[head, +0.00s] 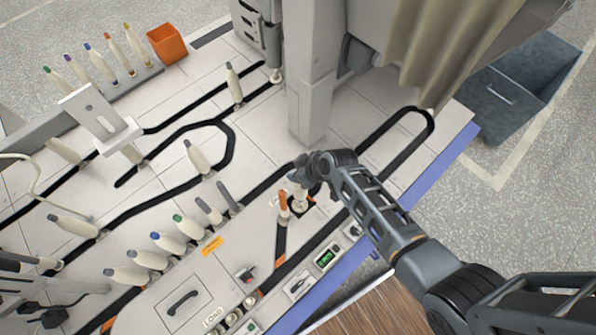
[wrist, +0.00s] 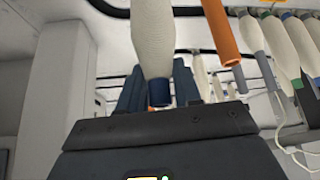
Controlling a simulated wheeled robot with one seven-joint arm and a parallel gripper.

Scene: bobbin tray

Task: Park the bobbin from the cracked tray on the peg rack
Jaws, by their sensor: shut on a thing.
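My gripper (head: 303,176) is shut on a cream bobbin (head: 301,195), near the middle of the head view. In the wrist view the bobbin (wrist: 155,40) has a dark blue tip and sits between the dark fingers (wrist: 158,90). Its far end is out of that view. Below it in the head view is a small black tray (head: 309,209), partly hidden; no crack can be made out. A grey rack (head: 147,76) at the upper left holds several upright bobbins with coloured tips; it looks like the peg rack.
An orange tube (head: 283,205) stands close left of the held bobbin. A row of bobbins (head: 170,243) stands at lower left. A grey column (head: 308,90) rises behind my gripper. A white bracket (head: 100,117) and an orange bin (head: 166,44) are near the rack.

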